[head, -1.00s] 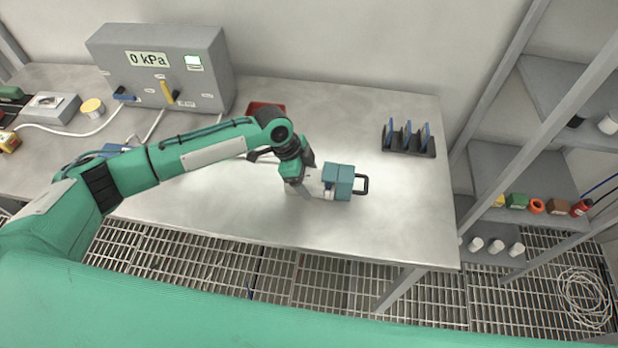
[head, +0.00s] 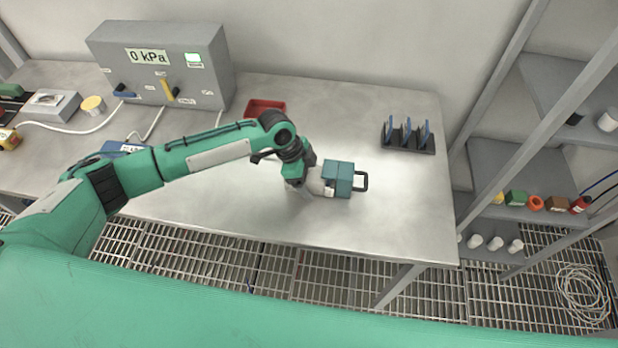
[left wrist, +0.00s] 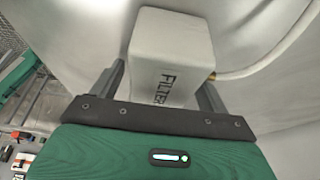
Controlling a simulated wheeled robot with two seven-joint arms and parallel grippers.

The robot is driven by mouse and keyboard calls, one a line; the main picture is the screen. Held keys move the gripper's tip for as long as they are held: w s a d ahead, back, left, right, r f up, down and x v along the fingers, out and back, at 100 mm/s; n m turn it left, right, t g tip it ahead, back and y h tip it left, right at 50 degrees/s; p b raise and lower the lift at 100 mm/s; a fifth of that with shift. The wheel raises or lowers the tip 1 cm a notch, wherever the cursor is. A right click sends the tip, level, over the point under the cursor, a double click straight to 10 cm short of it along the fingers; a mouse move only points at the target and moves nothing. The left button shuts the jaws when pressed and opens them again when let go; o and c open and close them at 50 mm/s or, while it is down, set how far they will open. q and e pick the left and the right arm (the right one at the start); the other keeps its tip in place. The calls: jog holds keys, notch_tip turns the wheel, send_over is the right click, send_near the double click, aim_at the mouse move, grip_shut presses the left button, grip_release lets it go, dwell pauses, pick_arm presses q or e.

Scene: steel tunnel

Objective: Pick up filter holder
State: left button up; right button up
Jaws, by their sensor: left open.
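The filter holder (left wrist: 172,58) is a pale grey block marked FILTER in the left wrist view. My left gripper (left wrist: 161,76) is open, with one finger on either side of the block; whether either touches it I cannot tell. In the head view my left gripper (head: 309,182) is low over the bench at the end of the green arm. My right gripper is out of view.
The steel bench (head: 400,205) is clear at right and in front. A black rack (head: 408,138) with blue plates stands at back right. A red tray (head: 264,107) lies behind the arm. A grey pressure box (head: 160,65) stands at back left. A white hose runs beside the filter.

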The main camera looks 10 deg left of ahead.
aim_at(309, 173)
pick_arm(q)
jog(key=c, duration=1.2)
jog(key=shift+o, duration=0.2)
jog(key=shift+r, duration=0.15)
jog(key=shift+r, duration=0.2)
notch_tip(309, 173, up, 20)
jog(key=b, duration=0.3)
jog(key=shift+b, duration=0.35)
